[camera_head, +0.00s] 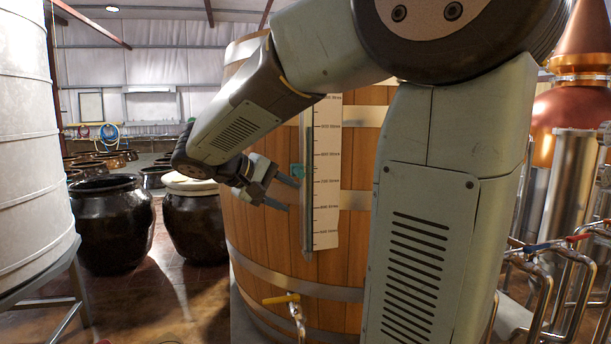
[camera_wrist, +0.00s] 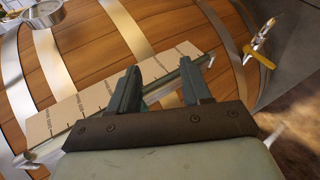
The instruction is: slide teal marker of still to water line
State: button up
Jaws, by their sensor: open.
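A wooden vat (camera_head: 262,225) with metal hoops carries a white printed scale (camera_head: 326,185) and a narrow upright gauge tube or rail (camera_head: 307,225) along its left edge. In the wrist view my gripper (camera_wrist: 160,76) is open and empty in front of the scale (camera_wrist: 85,100) and rail (camera_wrist: 157,92). I cannot make out a water line.
A yellow-handled tap (camera_head: 283,299) sticks out low on the vat. Dark jars (camera_head: 110,225) stand at left beside a pale tank (camera_head: 30,150). Copper and steel pipework (camera_head: 565,190) stands at right. A round metal dial (camera_wrist: 45,12) shows at the wrist view's top left.

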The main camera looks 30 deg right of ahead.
aim_at(300, 172)
jog(key=w+a+r+t+h, duration=0.1)
jog(key=w+a+r+h, duration=0.2)
jog(key=w, duration=0.5)
jog(key=w+d+f+h, duration=0.1)
jog(key=w+d+f, duration=0.1)
jog(key=d, duration=1.2)
jog(key=shift+d, duration=0.35)
jog(key=shift+c, duration=0.2)
grip_shut()
